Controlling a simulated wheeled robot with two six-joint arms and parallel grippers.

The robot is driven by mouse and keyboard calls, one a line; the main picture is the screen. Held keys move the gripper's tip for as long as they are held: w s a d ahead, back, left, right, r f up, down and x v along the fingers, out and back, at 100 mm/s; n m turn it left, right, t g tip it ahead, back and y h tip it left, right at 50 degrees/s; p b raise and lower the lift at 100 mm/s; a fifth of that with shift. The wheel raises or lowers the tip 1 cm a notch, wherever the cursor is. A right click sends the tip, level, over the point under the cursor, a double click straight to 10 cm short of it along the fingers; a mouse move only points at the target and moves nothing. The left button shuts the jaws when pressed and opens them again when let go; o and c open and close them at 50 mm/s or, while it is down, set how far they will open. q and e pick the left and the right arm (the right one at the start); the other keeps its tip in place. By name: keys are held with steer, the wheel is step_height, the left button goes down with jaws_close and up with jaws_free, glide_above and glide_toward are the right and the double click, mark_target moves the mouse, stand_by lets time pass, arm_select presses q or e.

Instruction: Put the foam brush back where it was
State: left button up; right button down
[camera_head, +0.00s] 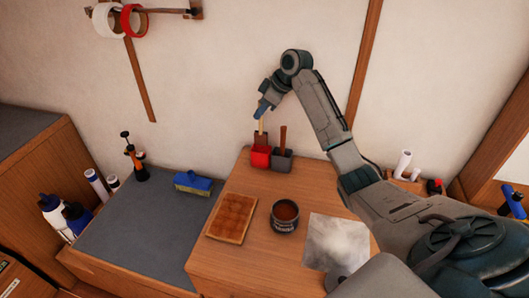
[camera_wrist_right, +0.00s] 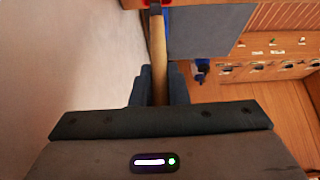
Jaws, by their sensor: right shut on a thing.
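My right gripper (camera_head: 263,110) is shut on the pale wooden handle of the foam brush (camera_head: 261,127). The handle also shows between the fingers in the right wrist view (camera_wrist_right: 158,60). The brush points down at the red holder (camera_head: 260,159), and its lower end looks dark at the holder's mouth. I cannot tell how far it is inside the holder. A grey holder (camera_head: 282,162) stands right beside the red one, with a brown-handled tool (camera_head: 283,138) upright in it. My left gripper is not in view.
On the wooden bench (camera_head: 218,272) are a brown slab (camera_head: 231,217), an open tin (camera_head: 285,216) and a pale sheet (camera_head: 336,243). A blue and yellow block (camera_head: 193,183) lies on the grey surface to the left. The wall rises close behind the holders.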

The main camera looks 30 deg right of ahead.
mark_target(262, 132)
step_height(262, 132, down, 5)
steer(key=shift+s+r+p, duration=0.1)
steer(key=shift+s+p, duration=0.05)
steer(key=shift+p, duration=0.6)
step_height(262, 132, down, 3)
steer(key=shift+a+f+p, duration=0.1)
steer(key=shift+p, duration=0.5)
steer(key=shift+f, duration=0.35)
steer(key=shift+f, duration=0.15)
steer(key=c, duration=1.4)
jaws_free()
